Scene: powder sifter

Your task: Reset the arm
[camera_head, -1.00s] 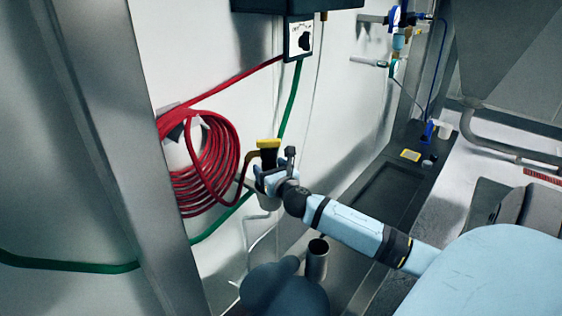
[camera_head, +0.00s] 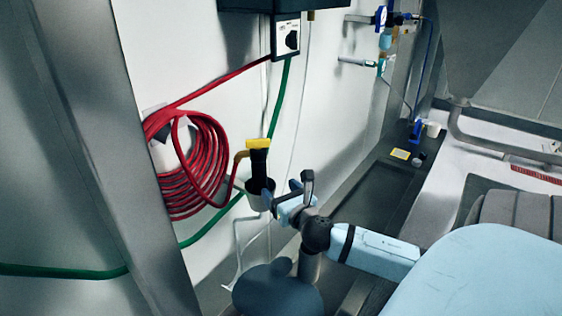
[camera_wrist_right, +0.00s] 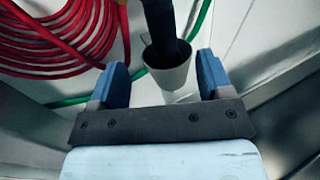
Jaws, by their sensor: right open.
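My right arm reaches in from the right in the head view. Its gripper (camera_head: 285,194) is open and empty, beside a grey cup-like holder (camera_head: 259,193) on the wall. A black tool with a yellow top (camera_head: 258,157) stands upright in that holder. In the right wrist view, the two blue fingers (camera_wrist_right: 160,82) are spread apart, with the holder (camera_wrist_right: 168,75) and the black tool (camera_wrist_right: 160,25) just beyond them. My left gripper is not in view.
A coiled red hose (camera_head: 205,160) hangs on the wall left of the holder. A green hose (camera_head: 60,271) runs along the wall. A metal post (camera_head: 115,160) stands at the left. A dark trough (camera_head: 375,195) lies to the right.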

